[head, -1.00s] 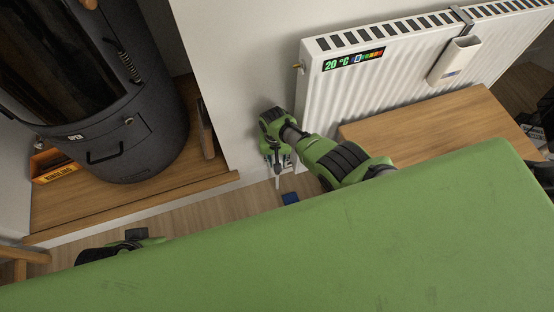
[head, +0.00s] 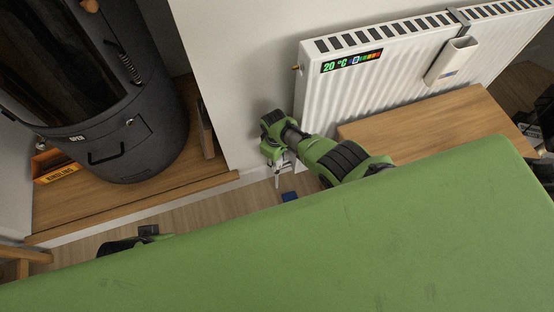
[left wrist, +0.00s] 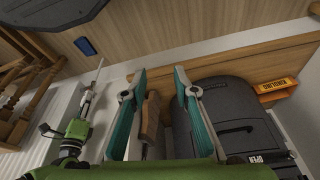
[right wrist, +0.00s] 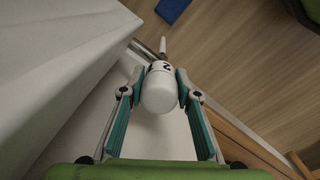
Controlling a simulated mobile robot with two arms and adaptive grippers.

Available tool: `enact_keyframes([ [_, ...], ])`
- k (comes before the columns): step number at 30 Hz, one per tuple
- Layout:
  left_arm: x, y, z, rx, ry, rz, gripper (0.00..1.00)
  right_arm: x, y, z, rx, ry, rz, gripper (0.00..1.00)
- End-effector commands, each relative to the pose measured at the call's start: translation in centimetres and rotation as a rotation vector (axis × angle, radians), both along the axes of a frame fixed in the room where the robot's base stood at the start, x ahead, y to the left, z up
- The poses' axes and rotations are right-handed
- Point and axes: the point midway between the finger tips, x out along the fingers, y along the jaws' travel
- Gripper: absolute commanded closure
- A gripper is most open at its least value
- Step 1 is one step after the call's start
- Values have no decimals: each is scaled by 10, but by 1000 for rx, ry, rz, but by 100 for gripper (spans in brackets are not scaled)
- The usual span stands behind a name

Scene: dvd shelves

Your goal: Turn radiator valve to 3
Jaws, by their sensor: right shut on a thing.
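The white radiator (head: 375,85) stands against the wall in the head view, with a small display (head: 351,61) reading 20 °C. The white, rounded radiator valve (right wrist: 160,90) sits between the fingers of my right gripper (right wrist: 162,72) in the right wrist view. Both teal pads touch its sides. A dark mark shows on its far end, too small to read surely. In the head view my right gripper (head: 277,163) is low at the radiator's left end and largely hides the valve. My left gripper (left wrist: 160,74) is open and empty, well away from the valve.
A black stove (head: 110,95) stands on a wooden platform (head: 130,202) at left, beside an orange kindling box (head: 55,169). A wooden table (head: 425,128) is before the radiator. A blue item (head: 289,196) lies on the floor. A large green surface (head: 330,235) fills the foreground.

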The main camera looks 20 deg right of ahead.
Motion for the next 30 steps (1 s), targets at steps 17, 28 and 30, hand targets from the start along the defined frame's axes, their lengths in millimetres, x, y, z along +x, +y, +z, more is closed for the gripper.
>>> enact_keyframes([
  [17, -1, 0, -7, 1, 7, -2, 73, -2, -2, -1, -1, 4, 264, 91],
  [28, -2, 1, -9, 4, 12, -3, 73, -1, -2, -1, -2, 3, 277, 91],
  [30, -2, 1, -9, 4, 12, -3, 73, -1, -2, -1, -2, 3, 277, 91],
])
